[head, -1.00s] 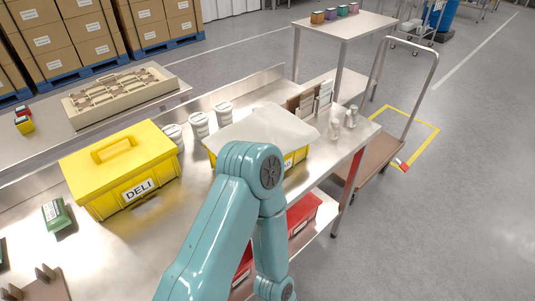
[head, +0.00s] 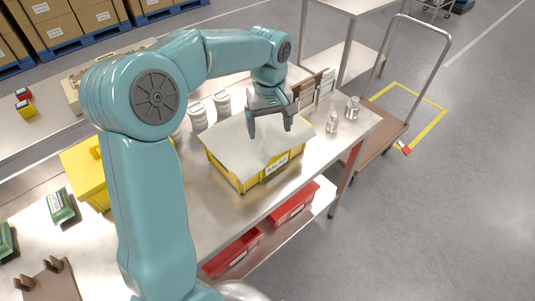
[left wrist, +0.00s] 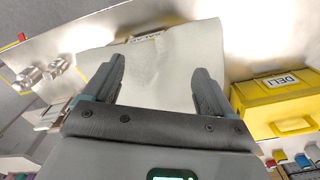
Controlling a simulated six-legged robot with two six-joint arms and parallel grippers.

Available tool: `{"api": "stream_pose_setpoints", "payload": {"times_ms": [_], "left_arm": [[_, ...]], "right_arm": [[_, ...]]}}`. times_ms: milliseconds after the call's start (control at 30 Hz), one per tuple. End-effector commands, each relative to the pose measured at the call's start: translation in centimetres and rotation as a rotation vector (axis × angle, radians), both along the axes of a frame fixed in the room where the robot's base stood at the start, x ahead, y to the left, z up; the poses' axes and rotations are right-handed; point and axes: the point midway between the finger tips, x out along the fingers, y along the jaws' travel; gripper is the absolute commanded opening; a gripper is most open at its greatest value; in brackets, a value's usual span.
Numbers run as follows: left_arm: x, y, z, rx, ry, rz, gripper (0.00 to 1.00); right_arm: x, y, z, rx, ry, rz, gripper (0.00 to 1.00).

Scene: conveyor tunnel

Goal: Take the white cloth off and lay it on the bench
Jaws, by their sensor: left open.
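The white cloth (head: 236,144) lies draped over the top of a yellow bin (head: 243,184) on the steel bench (head: 218,218). The bin's front label shows below the cloth edge. My left gripper (head: 270,132) is open, pointing down at the right part of the cloth. In the left wrist view the cloth (left wrist: 165,65) spreads between and beyond the two open fingers (left wrist: 158,75), with nothing gripped. Whether the fingertips touch the cloth I cannot tell. My right gripper is not in view.
A second yellow bin, labelled DELI (left wrist: 282,100), stands beside the covered one. White tubs (head: 198,115) stand behind it and two small shakers (head: 351,108) to its right. Red bins (head: 293,203) sit on the shelf below. Bare bench lies in front.

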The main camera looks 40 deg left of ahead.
Motion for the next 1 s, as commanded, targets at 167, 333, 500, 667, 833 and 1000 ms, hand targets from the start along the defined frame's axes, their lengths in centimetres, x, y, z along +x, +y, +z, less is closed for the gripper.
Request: {"api": "stream_pose_setpoints", "payload": {"times_ms": [167, 333, 500, 667, 833, 1000], "left_arm": [[-0.4, 0.6, 0.4, 0.009, 0.006, 0.029, 0.85], [-0.3, 0.7, -1.4, 0.008, 0.007, 0.027, 0.85], [-0.2, 0.7, -4.0, 0.007, 0.007, 0.025, 0.85], [0.0, 0.7, -6.8, 0.008, 0.006, 0.024, 0.85], [0.0, 0.7, -8.7, 0.007, 0.007, 0.024, 0.85], [0.0, 0.7, -9.2, 0.008, 0.006, 0.024, 0.85]], "right_arm": [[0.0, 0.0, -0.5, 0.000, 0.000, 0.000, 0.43], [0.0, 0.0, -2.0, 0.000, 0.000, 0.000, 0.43], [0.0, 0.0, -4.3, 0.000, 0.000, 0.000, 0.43], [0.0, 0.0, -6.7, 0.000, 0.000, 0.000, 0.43], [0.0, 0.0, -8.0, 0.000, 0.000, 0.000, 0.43], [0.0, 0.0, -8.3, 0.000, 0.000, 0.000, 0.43]]}}
